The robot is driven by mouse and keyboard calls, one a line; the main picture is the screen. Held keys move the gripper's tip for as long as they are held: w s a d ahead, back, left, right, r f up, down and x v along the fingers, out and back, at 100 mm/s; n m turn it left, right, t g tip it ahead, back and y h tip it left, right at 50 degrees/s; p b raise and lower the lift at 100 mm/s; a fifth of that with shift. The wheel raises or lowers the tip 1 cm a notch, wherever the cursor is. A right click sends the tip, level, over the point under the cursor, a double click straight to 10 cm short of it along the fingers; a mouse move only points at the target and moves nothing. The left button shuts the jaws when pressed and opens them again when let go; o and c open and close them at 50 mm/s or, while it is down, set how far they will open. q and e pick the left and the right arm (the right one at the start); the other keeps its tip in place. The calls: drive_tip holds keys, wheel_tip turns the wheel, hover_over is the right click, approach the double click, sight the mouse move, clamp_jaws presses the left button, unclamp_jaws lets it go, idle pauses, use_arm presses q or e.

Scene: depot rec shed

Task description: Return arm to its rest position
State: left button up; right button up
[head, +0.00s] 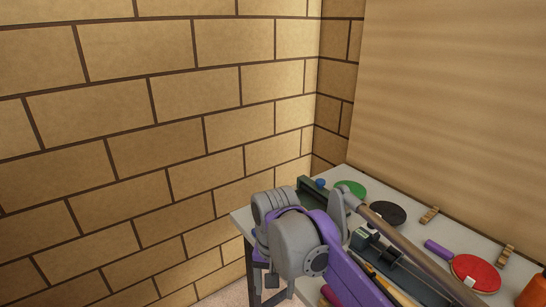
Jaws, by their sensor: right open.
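My right arm, with grey joints and a purple link, comes in from the bottom of the head view and is bent in front of the left end of the table. My left gripper is not in view.

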drive_tip(key=s+d+f+n+t, duration=0.1)
drive_tip(key=s+d+f+t, duration=0.4)
drive_tip(key=s+d+f, duration=0.9)
drive_tip(key=s+d, duration=0.1)
drive_tip(key=d, duration=0.2)
drive_tip(key=shift+s+d+n, duration=0.2)
drive_tip(key=shift+s+n, duration=0.1)
drive_tip(key=shift+n, duration=0.1)
